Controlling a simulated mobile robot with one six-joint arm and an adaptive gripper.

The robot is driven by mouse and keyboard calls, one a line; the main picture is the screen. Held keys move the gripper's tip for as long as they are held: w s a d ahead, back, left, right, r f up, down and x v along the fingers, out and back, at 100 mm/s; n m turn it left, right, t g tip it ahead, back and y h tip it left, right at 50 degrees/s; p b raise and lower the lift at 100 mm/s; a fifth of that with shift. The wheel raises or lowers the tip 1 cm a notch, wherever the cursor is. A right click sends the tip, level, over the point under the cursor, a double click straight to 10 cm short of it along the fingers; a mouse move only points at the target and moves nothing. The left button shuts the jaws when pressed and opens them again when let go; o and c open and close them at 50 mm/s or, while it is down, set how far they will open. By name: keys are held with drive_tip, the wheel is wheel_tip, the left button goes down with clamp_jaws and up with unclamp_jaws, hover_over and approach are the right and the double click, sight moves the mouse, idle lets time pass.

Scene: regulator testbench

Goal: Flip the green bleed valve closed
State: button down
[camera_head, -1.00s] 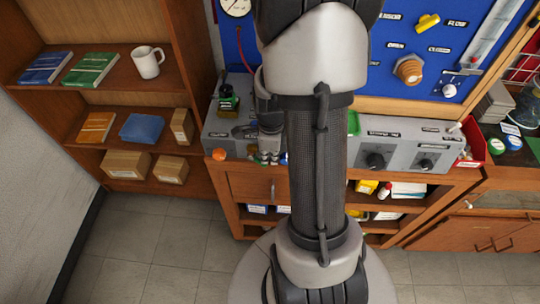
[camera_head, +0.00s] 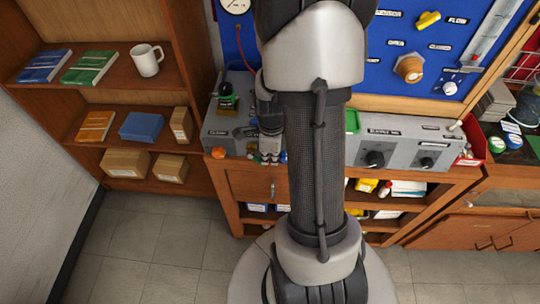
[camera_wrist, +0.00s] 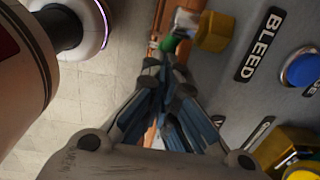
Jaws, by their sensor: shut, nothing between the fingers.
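The bleed valve shows in the wrist view as a small green part (camera_wrist: 168,44) beside a yellow fitting (camera_wrist: 214,32) and a silvery piece. A black BLEED label (camera_wrist: 259,44) lies to its right on the grey panel. My gripper (camera_wrist: 164,68) is shut and empty, its fingertips just below the green part in the picture. I cannot tell whether they touch it. In the head view my gripper (camera_head: 269,156) is at the front edge of the grey bench panel (camera_head: 222,138), and the valve is too small or hidden to make out there.
A blue round knob (camera_wrist: 301,70) and yellow parts (camera_wrist: 285,150) sit right of my gripper in the wrist view. An orange knob (camera_head: 218,153) is left of my gripper in the head view. Dark knobs (camera_head: 375,158) lie right of my arm. Open floor lies in front.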

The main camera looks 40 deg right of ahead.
drive_tip(key=shift+w+a+f+b, duration=0.1)
drive_tip(key=shift+w+f+b, duration=0.1)
drive_tip(key=shift+f, duration=0.5)
drive_tip(key=shift+w+a+f+b, duration=0.1)
drive_tip(key=shift+f+b, duration=0.05)
drive_tip(key=shift+f, duration=0.65)
idle(0.7)
wheel_tip(320, 180, up, 12)
drive_tip(key=shift+s+a, duration=0.25)
drive_tip(key=shift+s, duration=0.1)
idle(0.3)
drive_tip(key=shift+a, duration=0.1)
